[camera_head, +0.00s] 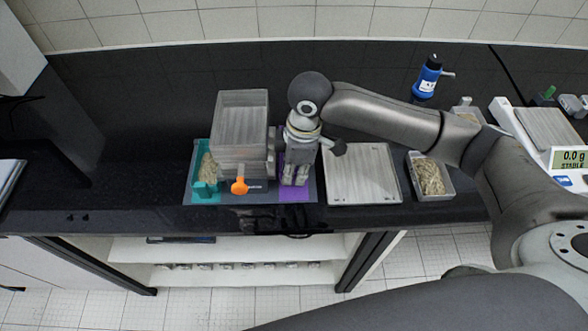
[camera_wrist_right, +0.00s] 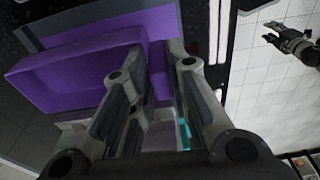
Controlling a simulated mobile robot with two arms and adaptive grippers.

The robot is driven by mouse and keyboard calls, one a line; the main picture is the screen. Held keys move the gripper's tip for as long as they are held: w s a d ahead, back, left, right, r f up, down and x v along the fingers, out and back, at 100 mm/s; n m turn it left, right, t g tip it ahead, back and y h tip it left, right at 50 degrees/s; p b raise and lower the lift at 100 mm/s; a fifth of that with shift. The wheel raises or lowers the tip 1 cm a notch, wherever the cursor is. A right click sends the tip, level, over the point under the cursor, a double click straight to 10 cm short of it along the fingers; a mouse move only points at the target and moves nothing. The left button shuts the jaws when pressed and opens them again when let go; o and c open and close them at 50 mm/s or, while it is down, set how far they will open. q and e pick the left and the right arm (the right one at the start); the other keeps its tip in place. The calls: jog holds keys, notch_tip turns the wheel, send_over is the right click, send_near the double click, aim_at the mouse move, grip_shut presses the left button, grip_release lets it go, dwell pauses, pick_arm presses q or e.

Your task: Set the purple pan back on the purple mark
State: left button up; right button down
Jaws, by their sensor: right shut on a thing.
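My right gripper (camera_head: 295,182) points down over the purple mark (camera_head: 293,195) at the right end of the grey mat. In the right wrist view, its fingers (camera_wrist_right: 155,60) are shut on the purple pan (camera_wrist_right: 65,75), by its near wall. A flat purple area of the mark (camera_wrist_right: 115,28) shows behind the pan. The pan is hard to make out in the head view, behind the gripper. I cannot tell whether its base touches the mark. My left gripper (camera_wrist_right: 285,38) shows small and dark over the floor in the right wrist view, away from the pan.
A clear grey stacked box (camera_head: 241,125) with an orange knob (camera_head: 239,186) stands left of the gripper. A teal pan of grains (camera_head: 205,178) is at its left. A flat pale tray (camera_head: 362,175) lies close on the right, then a grain container (camera_head: 431,178) and a scale (camera_head: 565,160).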

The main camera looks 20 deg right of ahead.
jog(key=shift+f, duration=0.55)
jog(key=shift+f, duration=0.55)
jog(key=c, duration=1.4)
grip_release()
jog(key=shift+r, duration=0.45)
jog(key=r, duration=0.4)
jog(key=d+r+b, duration=0.1)
jog(key=r, duration=0.3)
jog(key=r+b, duration=0.1)
jog(key=r, duration=0.3)
jog(key=shift+s+d+r, duration=0.1)
jog(key=shift+s+d, duration=0.1)
jog(key=shift+d, duration=0.05)
